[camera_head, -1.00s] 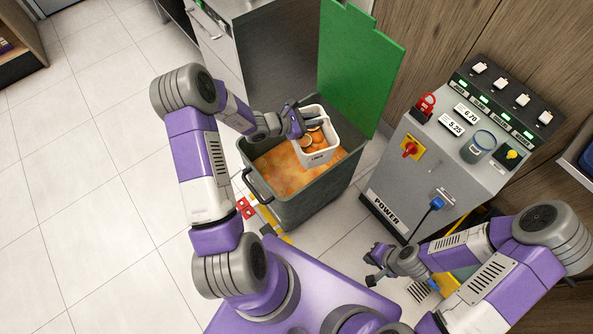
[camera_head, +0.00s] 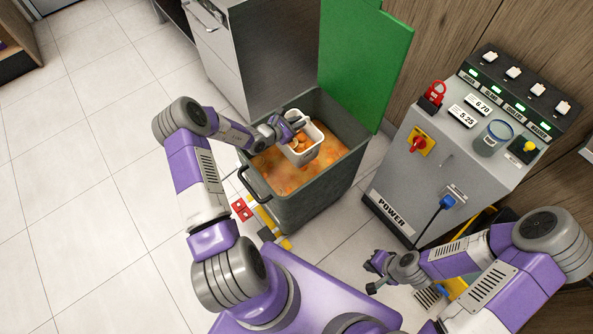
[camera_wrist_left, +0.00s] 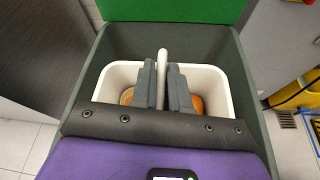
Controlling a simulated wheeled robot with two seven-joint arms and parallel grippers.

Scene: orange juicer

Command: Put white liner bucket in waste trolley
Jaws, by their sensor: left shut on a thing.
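The white liner bucket (camera_head: 304,155) holds orange pieces and is inside the opening of the waste trolley (camera_head: 318,203), above or on the orange contents; I cannot tell if it touches them. My left gripper (camera_head: 287,131) is shut on the bucket's rim or handle. In the left wrist view the gripper (camera_wrist_left: 163,88) pinches a white upright part of the bucket (camera_wrist_left: 216,74), with the trolley's grey walls (camera_wrist_left: 85,78) around it. The trolley's green lid (camera_head: 362,62) stands open. My right gripper (camera_head: 375,270) is empty with its fingers apart, near the grey power cabinet.
The grey power cabinet (camera_head: 425,185) with switches and a blue plug stands right of the trolley. A grey steel cabinet (camera_head: 262,60) stands behind it. Red and yellow items (camera_head: 243,209) lie at the trolley's front left. The tiled floor (camera_head: 90,200) on the left is clear.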

